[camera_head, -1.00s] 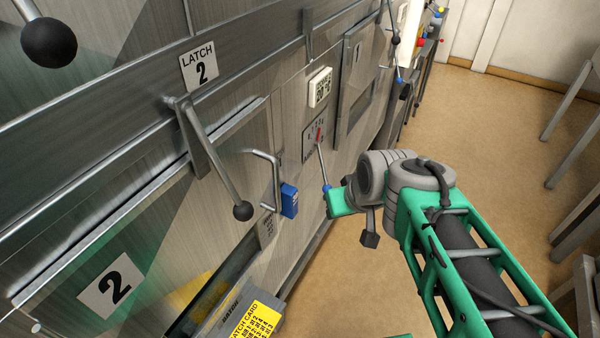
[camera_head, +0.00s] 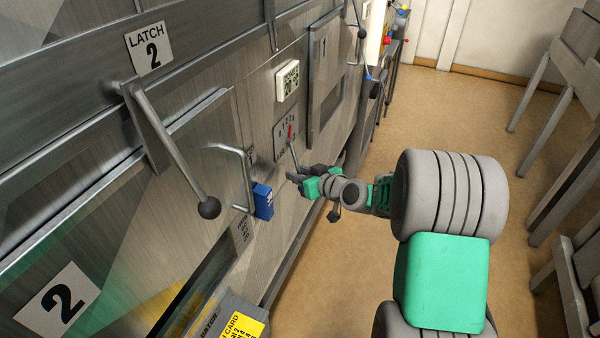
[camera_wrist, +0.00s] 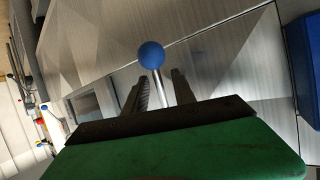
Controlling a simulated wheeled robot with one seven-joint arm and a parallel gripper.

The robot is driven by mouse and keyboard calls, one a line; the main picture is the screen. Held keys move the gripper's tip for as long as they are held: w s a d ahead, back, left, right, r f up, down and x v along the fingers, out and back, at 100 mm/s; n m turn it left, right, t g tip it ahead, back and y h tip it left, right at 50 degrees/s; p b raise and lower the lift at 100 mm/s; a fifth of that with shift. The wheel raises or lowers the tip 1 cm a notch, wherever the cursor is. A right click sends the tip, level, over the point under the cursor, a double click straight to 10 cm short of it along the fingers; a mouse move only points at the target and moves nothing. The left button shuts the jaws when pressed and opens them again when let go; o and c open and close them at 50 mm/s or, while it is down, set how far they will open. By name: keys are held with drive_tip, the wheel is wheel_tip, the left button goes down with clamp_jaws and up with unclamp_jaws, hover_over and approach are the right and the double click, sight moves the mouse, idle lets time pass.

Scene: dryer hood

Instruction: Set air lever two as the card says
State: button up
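The air lever is a thin metal rod (camera_head: 293,154) hanging from a scale plate (camera_head: 280,140) with a red pointer (camera_head: 290,131). Its blue ball knob (camera_wrist: 151,55) shows in the wrist view; my gripper hides it in the head view. My gripper (camera_head: 306,175) is at the lever's lower end. In the wrist view its two dark fingers (camera_wrist: 160,92) stand apart on either side of the rod, with narrow gaps visible. The yellow batch card (camera_head: 242,326) is partly cut off at the bottom edge, and its settings cannot be read.
A bent metal handle (camera_head: 243,180) and a blue block (camera_head: 263,201) are left of the lever. A latch lever with a black ball (camera_head: 209,208) hangs further left. A white display (camera_head: 287,80) is above the scale plate. Open floor (camera_head: 420,110) lies right of the panel.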

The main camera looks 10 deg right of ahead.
drive_tip(key=shift+c, duration=0.2)
clamp_jaws()
idle(1.1)
